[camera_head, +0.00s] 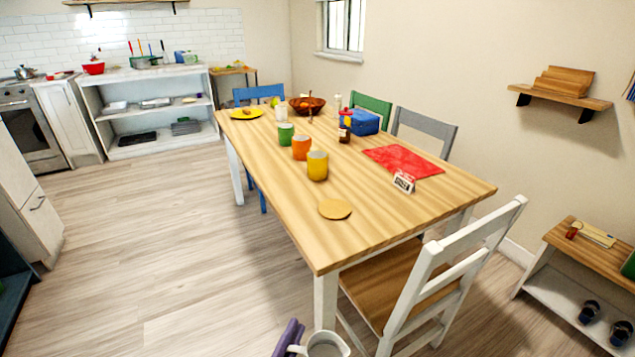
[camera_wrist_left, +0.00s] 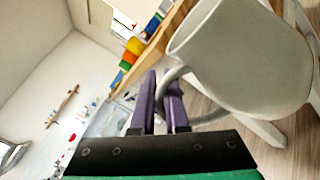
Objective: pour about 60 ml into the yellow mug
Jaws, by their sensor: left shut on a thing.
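The yellow mug (camera_head: 317,166) stands upright on the wooden table (camera_head: 400,205), nearest to me in a row with an orange mug (camera_head: 301,147) and a green mug (camera_head: 286,134). My left gripper (camera_head: 290,338) is at the bottom edge of the head view, in front of the table's near end. Its purple fingers (camera_wrist_left: 160,103) are shut on the handle of a grey-white jug (camera_wrist_left: 245,60). The jug's rim also shows in the head view (camera_head: 325,345), cut off by the frame. I cannot tell what is inside it. My right gripper is out of view.
A round cork-coloured mat (camera_head: 335,209) lies near the table's front. A red cloth (camera_head: 403,161) and a small sign (camera_head: 404,183) lie to the right. A white chair (camera_head: 440,265) stands at the near right side. Open floor lies to the left.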

